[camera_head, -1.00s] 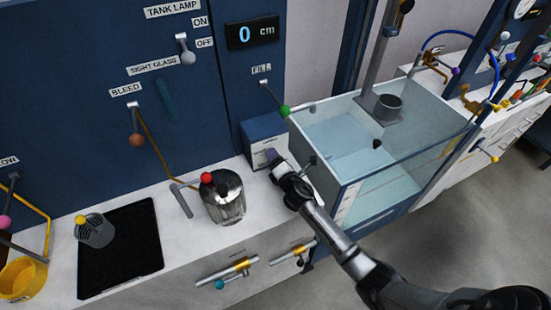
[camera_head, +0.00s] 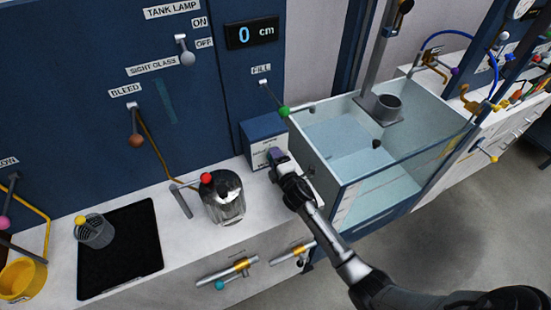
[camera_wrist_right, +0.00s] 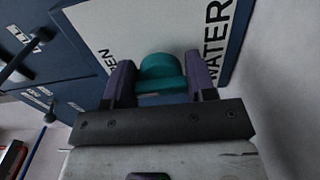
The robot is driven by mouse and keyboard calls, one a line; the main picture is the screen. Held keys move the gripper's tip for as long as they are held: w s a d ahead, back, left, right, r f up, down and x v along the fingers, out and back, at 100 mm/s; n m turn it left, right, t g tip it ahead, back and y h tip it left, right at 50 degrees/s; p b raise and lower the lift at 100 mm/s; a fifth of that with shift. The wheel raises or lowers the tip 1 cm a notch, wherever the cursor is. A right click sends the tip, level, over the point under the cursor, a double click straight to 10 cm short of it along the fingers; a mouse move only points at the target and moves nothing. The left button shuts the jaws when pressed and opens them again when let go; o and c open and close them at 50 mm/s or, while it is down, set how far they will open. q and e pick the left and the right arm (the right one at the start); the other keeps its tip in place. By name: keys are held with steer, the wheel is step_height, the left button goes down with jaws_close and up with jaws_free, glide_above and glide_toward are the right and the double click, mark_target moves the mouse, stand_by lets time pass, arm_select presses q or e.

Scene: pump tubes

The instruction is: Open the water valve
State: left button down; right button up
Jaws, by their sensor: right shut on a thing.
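The water valve's teal knob (camera_wrist_right: 162,70) shows in the right wrist view, in front of a white plate (camera_wrist_right: 150,28) lettered "WATER" and, partly hidden, what looks like "OPEN". My right gripper (camera_wrist_right: 161,84) is shut on this knob, one purple finger on each side. In the head view my right gripper (camera_head: 277,156) is at the front of a small blue box (camera_head: 264,130) with a white front, beside the glass tank. The gripper hides the knob there. My left gripper is not in view.
The glass tank (camera_head: 350,198) stands just right of my right gripper, with the green-tipped FILL lever (camera_head: 283,112) above. A glass jar with a red knob (camera_head: 226,200) stands to the left on the white counter. A black tray (camera_head: 120,255) lies further left.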

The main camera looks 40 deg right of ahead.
stand_by(0.3)
steer(key=o, duration=0.9)
steer(key=shift+o, duration=0.2)
steer(key=p+v, duration=0.1)
steer(key=v, duration=1.2)
steer(key=shift+s+a, duration=0.1)
steer(key=shift+s, duration=0.25)
